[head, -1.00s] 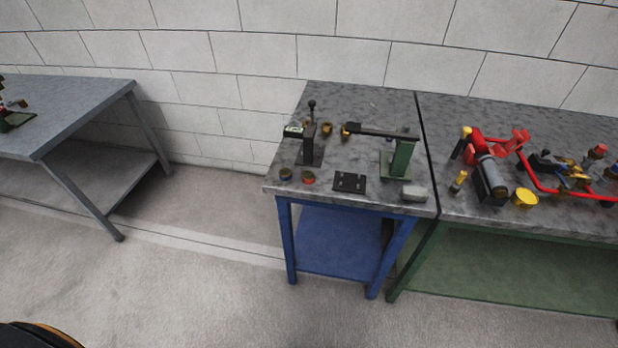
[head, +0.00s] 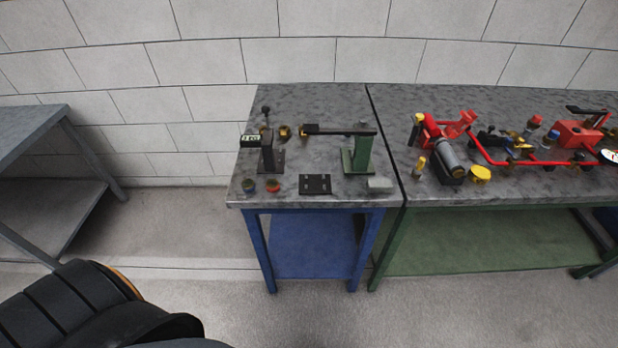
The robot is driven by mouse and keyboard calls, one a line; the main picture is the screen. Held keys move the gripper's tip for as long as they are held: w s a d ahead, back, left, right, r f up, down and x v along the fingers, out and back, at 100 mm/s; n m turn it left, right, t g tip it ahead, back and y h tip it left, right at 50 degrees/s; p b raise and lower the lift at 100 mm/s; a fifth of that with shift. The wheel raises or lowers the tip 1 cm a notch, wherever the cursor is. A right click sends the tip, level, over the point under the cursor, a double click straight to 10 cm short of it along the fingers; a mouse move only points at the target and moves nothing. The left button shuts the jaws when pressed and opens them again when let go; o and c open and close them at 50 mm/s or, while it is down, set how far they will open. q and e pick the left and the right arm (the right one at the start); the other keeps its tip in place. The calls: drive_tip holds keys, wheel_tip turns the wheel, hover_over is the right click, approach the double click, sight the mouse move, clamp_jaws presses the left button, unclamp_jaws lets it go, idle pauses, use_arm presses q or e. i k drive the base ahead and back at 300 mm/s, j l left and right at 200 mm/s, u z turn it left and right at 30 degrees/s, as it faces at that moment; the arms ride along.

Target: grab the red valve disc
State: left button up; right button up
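A small round disc with a red top (head: 273,185) lies near the front left of the blue-legged table. A similar disc with a bluish top (head: 248,185) lies just to its left. Both are small in view, and I cannot make out their detail. Neither of my grippers shows in the head view. A black rounded part of mine is at the lower left, well in front of the table.
The blue-legged table (head: 215,200) also holds a black plate (head: 314,184), a grey block (head: 380,184), a green stand (head: 357,156) and a dark stand with a display (head: 268,152). The green-legged table (head: 480,198) adjoins on the right, carrying red piping. Floor in front is clear.

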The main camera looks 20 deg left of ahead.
sight(272, 184)
drive_tip(key=j+z, duration=0.2)
drive_tip(key=j, duration=0.4)
drive_tip(key=j+z, duration=0.25)
drive_tip(key=j, duration=0.3)
drive_tip(key=j+z, duration=0.2)
drive_tip(key=j, duration=0.4)
drive_tip(key=k+j+z, duration=0.2)
drive_tip(key=j, duration=0.35)
drive_tip(key=j+z, duration=0.25)
drive_tip(key=j, duration=0.35)
